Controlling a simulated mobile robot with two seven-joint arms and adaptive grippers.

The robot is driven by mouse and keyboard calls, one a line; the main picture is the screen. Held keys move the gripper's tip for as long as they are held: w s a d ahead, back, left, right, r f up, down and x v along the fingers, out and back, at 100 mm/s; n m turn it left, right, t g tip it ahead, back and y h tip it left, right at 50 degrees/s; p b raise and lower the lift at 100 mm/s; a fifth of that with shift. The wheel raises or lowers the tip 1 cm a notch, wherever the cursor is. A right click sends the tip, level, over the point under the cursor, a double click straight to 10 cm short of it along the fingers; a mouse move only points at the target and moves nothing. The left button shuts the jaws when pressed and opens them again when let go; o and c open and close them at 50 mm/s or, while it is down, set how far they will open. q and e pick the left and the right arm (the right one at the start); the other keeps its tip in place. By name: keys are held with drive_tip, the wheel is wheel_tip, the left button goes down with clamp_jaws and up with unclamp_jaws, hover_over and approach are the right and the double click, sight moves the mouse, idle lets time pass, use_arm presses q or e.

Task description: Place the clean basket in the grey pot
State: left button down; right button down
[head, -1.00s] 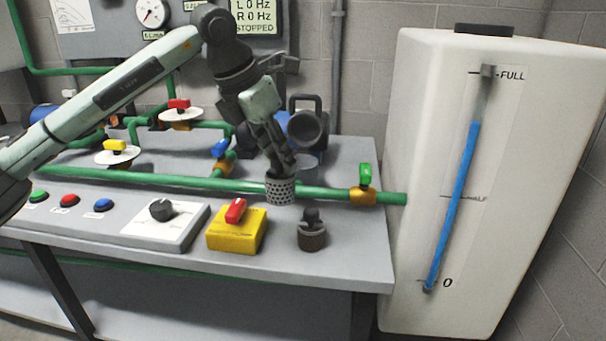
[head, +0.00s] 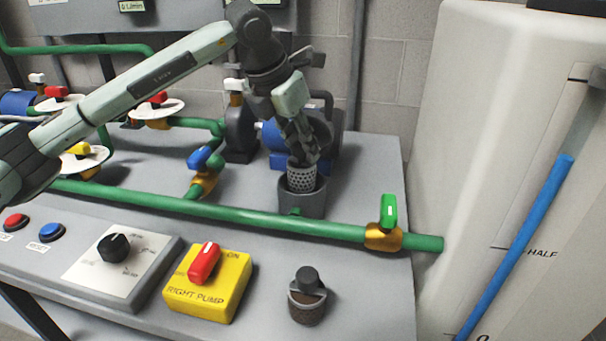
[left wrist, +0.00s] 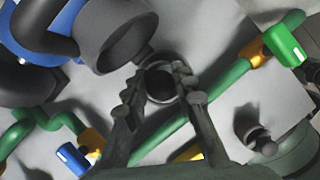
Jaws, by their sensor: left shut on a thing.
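The clean basket (head: 301,180) is a small light-grey perforated cylinder. My left gripper (head: 303,158) is shut on it from above; in the left wrist view the fingertips (left wrist: 162,70) close around its dark round opening (left wrist: 160,85). The grey pot (head: 302,207) is a dark open cylinder standing just behind the green pipe. The basket is upright and its lower end appears within the pot's mouth; the pot's front wall shows below it. I cannot tell how deep it sits or whether it touches the bottom. My right gripper is not in view.
A brown mesh cylinder with a dark knob (head: 308,296) stands at the front of the bench. The green pipe (head: 270,222) runs before the pot, with a green-handled valve (head: 388,213) at right. A blue-and-grey pump (head: 270,135) is behind. A white tank (head: 480,130) bounds the right.

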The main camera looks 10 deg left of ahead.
sight(299, 163)
use_arm(q)
drive_tip(key=shift+f, duration=0.85)
wheel_tip(299, 163, down, 3)
drive_tip(key=shift+f, duration=0.3)
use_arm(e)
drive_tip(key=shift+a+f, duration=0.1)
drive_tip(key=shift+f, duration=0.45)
use_arm(q)
drive_tip(key=shift+f, duration=0.1)
drive_tip(key=c, duration=1.6)
unclamp_jaws()
drive_tip(key=shift+o, duration=0.3)
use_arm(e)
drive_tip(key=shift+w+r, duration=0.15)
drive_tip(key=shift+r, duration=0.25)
